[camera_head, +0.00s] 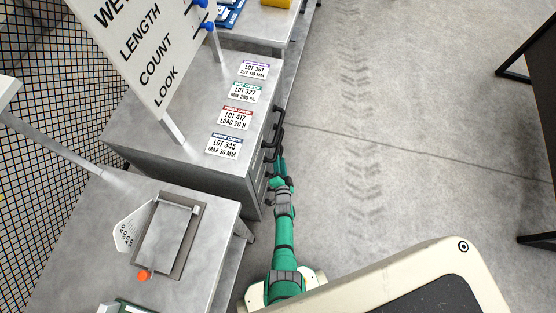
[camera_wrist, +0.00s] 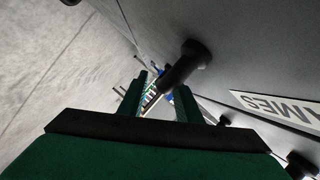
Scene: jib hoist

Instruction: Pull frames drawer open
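The frames drawer front (camera_wrist: 280,75) runs along the right of the wrist view, with a white label (camera_wrist: 280,108) reading "AMES", its start cut off. A black bar handle (camera_wrist: 178,74) stands out from it on a round post. My gripper (camera_wrist: 160,100) has its two green fingers apart, one on each side of the bar's near end, with a gap showing between them; contact cannot be told. In the head view my gripper (camera_head: 280,163) is low beside the grey drawer cabinet (camera_head: 190,148), close to its front. The drawer looks shut, though the arm partly hides the front.
Another black handle (camera_head: 277,122) projects higher on the cabinet front. Several lot cards (camera_head: 236,118) and a sign board (camera_head: 150,50) are on top. A metal table (camera_head: 80,230) stands nearer. Open concrete floor (camera_head: 400,130) lies to the right.

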